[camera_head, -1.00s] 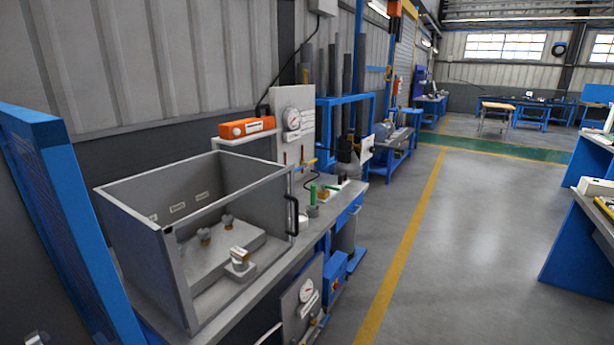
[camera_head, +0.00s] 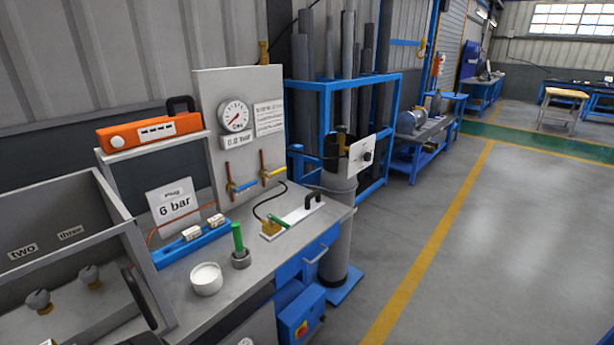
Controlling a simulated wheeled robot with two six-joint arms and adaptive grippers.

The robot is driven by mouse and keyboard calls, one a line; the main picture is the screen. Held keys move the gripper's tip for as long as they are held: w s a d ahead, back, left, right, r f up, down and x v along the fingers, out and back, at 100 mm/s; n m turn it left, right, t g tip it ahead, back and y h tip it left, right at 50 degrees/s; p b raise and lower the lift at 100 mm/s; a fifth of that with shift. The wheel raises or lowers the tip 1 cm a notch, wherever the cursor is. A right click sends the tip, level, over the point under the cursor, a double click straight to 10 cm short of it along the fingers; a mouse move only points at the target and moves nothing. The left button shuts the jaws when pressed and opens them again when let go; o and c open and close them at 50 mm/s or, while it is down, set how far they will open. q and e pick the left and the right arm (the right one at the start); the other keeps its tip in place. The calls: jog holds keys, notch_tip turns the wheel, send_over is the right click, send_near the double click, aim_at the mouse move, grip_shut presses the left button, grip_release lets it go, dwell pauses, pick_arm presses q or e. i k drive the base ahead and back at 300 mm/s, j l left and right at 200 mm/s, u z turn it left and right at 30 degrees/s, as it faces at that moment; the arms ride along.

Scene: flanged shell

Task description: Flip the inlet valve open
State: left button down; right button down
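Two small valves are on the grey upright panel (camera_head: 205,100) at the back of the bench. The left valve has a blue lever (camera_head: 243,187) on a copper pipe (camera_head: 228,175). The right valve has a yellow lever (camera_head: 274,173) on a brass pipe (camera_head: 262,160). Both levers stick out sideways to the right, across their upright pipes. No label that I can read says which one is the inlet valve. A round gauge (camera_head: 234,115) with a small reading plate (camera_head: 237,140) is above the valves.
On the bench (camera_head: 255,262) are a white cup (camera_head: 206,279), a green rod in a grey holder (camera_head: 240,259), a blue rail (camera_head: 195,246) and a "6 bar" sign (camera_head: 173,207). An open grey box (camera_head: 135,255) fills the lower left. The floor (camera_head: 460,260) to the right is clear.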

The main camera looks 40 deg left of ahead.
aim_at(233, 188)
jog(key=i+l+u, duration=0.1)
jog(key=i+u, duration=0.3)
jog(key=i, duration=0.15)
jog(key=i+l+u, duration=0.4)
jog(key=i, duration=0.15)
jog(key=i+l+u, duration=0.9)
jog(key=l+u, duration=0.2)
jog(key=i+l+u, duration=0.2)
jog(key=l+u, duration=0.15)
jog(key=i+l+u, duration=0.1)
jog(key=l+u, duration=0.2)
jog(key=l, duration=0.1)
